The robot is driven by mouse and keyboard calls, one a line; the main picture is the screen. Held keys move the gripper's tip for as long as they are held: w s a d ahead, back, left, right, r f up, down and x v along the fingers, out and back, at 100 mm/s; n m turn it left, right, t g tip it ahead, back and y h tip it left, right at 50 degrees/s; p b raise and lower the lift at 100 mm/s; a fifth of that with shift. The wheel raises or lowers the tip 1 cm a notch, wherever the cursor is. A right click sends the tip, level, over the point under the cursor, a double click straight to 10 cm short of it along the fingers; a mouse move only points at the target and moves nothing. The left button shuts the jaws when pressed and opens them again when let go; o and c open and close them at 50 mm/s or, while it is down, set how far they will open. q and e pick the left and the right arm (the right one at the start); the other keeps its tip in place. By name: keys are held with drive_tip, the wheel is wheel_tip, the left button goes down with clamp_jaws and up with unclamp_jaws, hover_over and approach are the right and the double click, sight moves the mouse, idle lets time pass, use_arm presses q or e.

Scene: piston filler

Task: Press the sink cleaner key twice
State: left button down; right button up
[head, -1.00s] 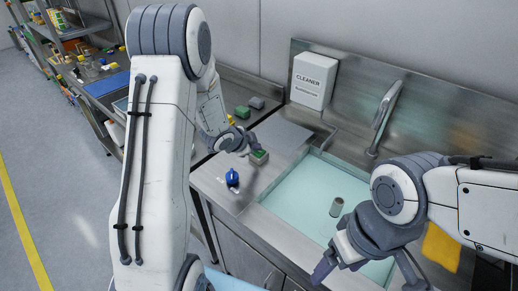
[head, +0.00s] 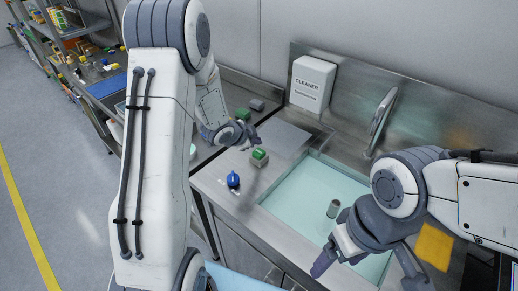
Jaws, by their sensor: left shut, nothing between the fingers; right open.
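A green key (head: 259,154) on a small grey box stands on the steel counter left of the sink. The white cleaner dispenser (head: 312,82), labelled CLEANER, is on the wall behind the sink (head: 308,195). My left gripper (head: 254,143) is shut and empty. It is just above and behind the key in the picture, with its tip apart from the key. My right gripper (head: 364,275) is open and empty over the sink's front right part.
A blue knob (head: 233,180) stands on the counter near the key. A faucet (head: 382,120) rises behind the sink. A small metal cylinder (head: 333,208) is in the sink. A yellow cloth (head: 434,246) lies at right.

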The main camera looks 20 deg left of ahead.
sight(256, 154)
use_arm(q)
wheel_tip(256, 154, up, 3)
drive_tip(key=shift+r+p, duration=0.15)
drive_tip(key=shift+p, duration=1)
